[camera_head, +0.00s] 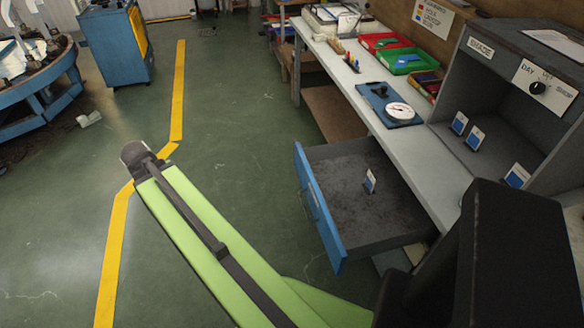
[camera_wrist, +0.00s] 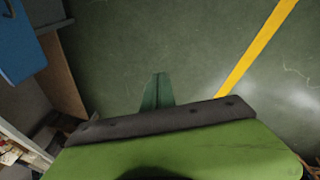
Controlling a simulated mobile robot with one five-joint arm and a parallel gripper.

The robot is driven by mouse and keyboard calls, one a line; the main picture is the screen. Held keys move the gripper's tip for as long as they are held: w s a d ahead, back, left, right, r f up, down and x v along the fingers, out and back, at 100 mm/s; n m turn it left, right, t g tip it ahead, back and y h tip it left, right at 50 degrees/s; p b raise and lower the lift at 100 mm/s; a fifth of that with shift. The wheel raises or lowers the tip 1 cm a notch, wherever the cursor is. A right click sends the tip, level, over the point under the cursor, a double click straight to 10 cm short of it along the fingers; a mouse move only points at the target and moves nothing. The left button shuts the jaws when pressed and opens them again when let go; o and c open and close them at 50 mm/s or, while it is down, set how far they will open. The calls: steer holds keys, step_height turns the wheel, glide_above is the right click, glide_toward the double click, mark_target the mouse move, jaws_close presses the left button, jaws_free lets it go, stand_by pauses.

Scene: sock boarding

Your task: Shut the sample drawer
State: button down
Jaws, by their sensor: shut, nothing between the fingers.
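The sample drawer stands pulled out from under the bench in the head view. Its blue front (camera_head: 319,207) with a handle faces left, and its grey interior (camera_head: 350,205) is exposed. A small white and blue card (camera_head: 369,181) stands inside it. My green arm stretches over the floor, left of the drawer front and apart from it. My gripper (camera_wrist: 158,78) shows in the wrist view as green fingers, shut and empty, over bare floor. Its fingers cannot be made out in the head view. A blue panel (camera_wrist: 18,42), apparently the drawer front, shows at the wrist view's upper left.
The bench top (camera_head: 345,78) holds a blue board with a white disc (camera_head: 399,111), coloured trays (camera_head: 408,61) and a grey viewing booth (camera_head: 490,100). A wooden shelf (camera_head: 335,112) sits beyond the drawer. The green floor left of the drawer is clear, with a yellow line (camera_head: 178,95).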

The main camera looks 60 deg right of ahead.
steer(key=s+d+f+m+h+b, duration=0.15)
steer(key=s+d, duration=0.25)
steer(key=d, duration=0.6)
steer(key=s+d+f+m+h+b, duration=0.1)
steer(key=s+d+f+m+b, duration=0.1)
steer(key=s+d, duration=0.5)
steer(key=m+g+h+b, duration=0.1)
steer(key=m+g+h, duration=0.1)
steer(key=m, duration=0.1)
glide_toward(296, 162)
steer(key=w+a+r, duration=0.4)
steer(key=a, duration=0.2)
steer(key=shift+s+d+f+b, duration=0.75)
steer(key=shift+d+f+b, duration=0.5)
steer(key=shift+d+b, duration=0.15)
steer(key=shift+s+d+f+b, duration=0.75)
steer(key=shift+d+f+b, duration=0.55)
steer(key=shift+d, duration=0.2)
steer(key=shift+s+d+f+b, duration=0.8)
steer(key=shift+d+f+b, duration=0.45)
steer(key=shift+d+b, duration=0.15)
